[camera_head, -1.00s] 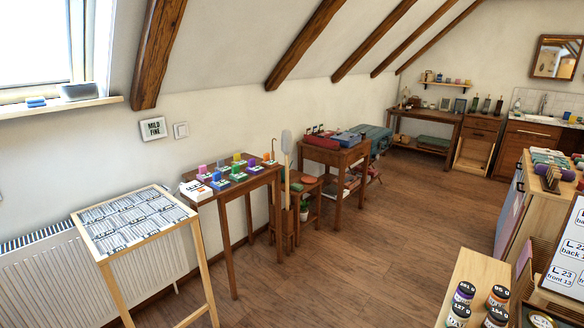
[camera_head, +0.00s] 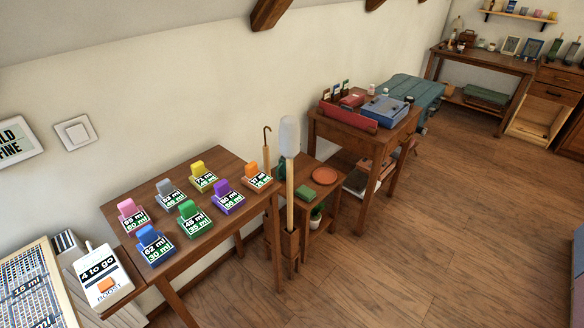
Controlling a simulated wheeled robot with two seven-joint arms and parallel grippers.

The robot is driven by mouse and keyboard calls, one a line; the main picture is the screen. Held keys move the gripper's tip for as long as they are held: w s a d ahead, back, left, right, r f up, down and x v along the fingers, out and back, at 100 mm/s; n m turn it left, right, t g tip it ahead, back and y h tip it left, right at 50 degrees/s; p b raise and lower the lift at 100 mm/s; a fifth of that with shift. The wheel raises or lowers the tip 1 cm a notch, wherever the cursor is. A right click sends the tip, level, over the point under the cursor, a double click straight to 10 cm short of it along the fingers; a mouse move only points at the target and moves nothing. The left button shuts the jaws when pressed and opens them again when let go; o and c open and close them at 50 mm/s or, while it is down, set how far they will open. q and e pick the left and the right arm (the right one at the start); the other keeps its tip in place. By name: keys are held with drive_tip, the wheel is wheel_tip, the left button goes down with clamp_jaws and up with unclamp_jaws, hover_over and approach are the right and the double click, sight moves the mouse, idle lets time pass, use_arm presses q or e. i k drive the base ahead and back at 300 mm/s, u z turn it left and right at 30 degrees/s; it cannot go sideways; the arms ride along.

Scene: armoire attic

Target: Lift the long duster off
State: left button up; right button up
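The long duster (camera_head: 289,160) stands upright with a pale grey-white fluffy head and a light wooden handle. Its lower end goes into a brown wooden stand (camera_head: 288,243) on the floor. A hooked cane or umbrella handle (camera_head: 266,147) rises just left of it. The duster stands at the right end of the brown table with coloured blocks, in front of a low side table. Neither of my grippers shows in the head view.
The brown table (camera_head: 140,187) holds several coloured blocks with labels. A low side table (camera_head: 323,190) with a terracotta dish (camera_head: 324,175) stands behind the duster. A desk (camera_head: 361,140) with red and blue cases is beyond. The wooden floor (camera_head: 400,240) at right is clear.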

sight(290, 133)
drive_tip(key=i, duration=0.3)
drive_tip(key=z, duration=1.65)
drive_tip(key=i, duration=2.85)
drive_tip(key=u, duration=2.7)
